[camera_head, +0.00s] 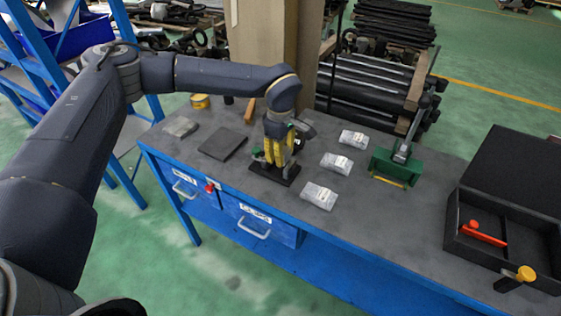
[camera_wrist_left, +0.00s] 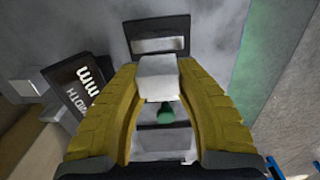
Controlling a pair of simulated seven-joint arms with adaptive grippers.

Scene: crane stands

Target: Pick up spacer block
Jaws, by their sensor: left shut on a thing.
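My left gripper (camera_head: 282,162) points down over a small black stand (camera_head: 277,178) on the workbench. In the left wrist view its two yellow fingers (camera_wrist_left: 160,75) are shut on a pale grey block, the spacer block (camera_wrist_left: 158,86). The stand's black plate with a light slot (camera_wrist_left: 160,42) shows just beyond the fingertips. A green part (camera_wrist_left: 165,112) shows below the block, between the fingers. In the head view the fingers hide the block; I cannot tell whether it touches the stand. My right gripper is not in view.
Several clear labelled packets (camera_head: 319,195) lie right of the stand. A green fixture (camera_head: 397,168) stands farther right, near an open black box (camera_head: 500,253) with a red tool (camera_head: 484,233). A dark flat pad (camera_head: 223,144) and yellow tin (camera_head: 200,101) lie left. Behind is a pillar (camera_head: 262,50).

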